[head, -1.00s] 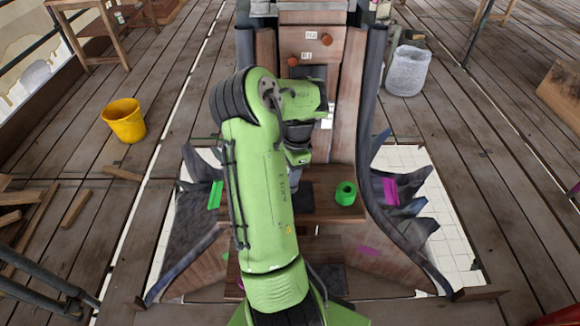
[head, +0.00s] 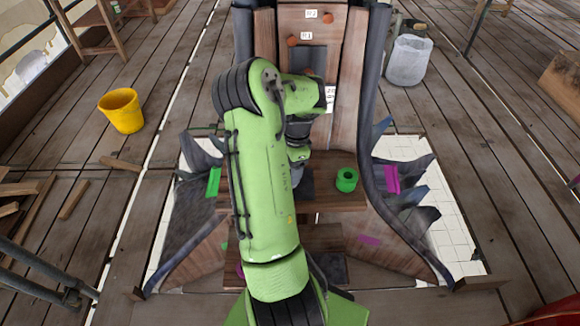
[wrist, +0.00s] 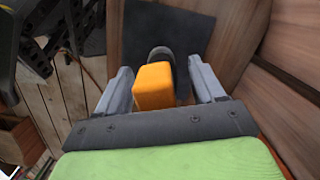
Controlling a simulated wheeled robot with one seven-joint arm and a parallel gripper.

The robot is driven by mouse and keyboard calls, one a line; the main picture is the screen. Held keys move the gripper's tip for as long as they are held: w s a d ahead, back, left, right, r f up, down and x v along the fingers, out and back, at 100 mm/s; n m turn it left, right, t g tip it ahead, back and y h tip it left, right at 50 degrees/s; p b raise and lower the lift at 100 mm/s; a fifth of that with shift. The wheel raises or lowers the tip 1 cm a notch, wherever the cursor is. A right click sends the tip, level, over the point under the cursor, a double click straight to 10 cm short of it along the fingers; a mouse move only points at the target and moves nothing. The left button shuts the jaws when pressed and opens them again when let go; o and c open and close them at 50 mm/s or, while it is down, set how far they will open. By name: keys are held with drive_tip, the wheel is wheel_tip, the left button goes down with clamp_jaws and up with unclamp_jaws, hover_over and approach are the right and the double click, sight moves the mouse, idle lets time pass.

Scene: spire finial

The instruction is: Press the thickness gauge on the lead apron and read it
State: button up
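In the wrist view my gripper (wrist: 160,66) has an orange block, which looks like the gauge (wrist: 153,88), between its two grey fingers. It seems gripped, though a narrow gap shows at the right finger. A round grey end shows beyond the block, in front of a dark square sheet (wrist: 170,28); whether it touches the sheet I cannot tell. No reading is visible. In the head view my arm hides the fingertips and gauge. Dark ragged sheets, perhaps the lead apron, spread at left (head: 195,225) and right (head: 405,205) of the wooden structure.
A wooden upright (head: 345,90) carries orange knobs and labels H1 and H2. A green ring (head: 347,180) sits on a wooden ledge right of my arm. A yellow bucket (head: 121,110) stands left and a grey bin (head: 408,60) at upper right. Planks between are mostly clear.

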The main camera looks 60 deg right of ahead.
wheel_tip(320, 180, up, 16)
drive_tip(key=s+d+p, duration=0.1)
drive_tip(key=p, duration=0.4)
drive_tip(key=shift+s+d+f, duration=0.15)
drive_tip(key=shift+d+f, duration=0.05)
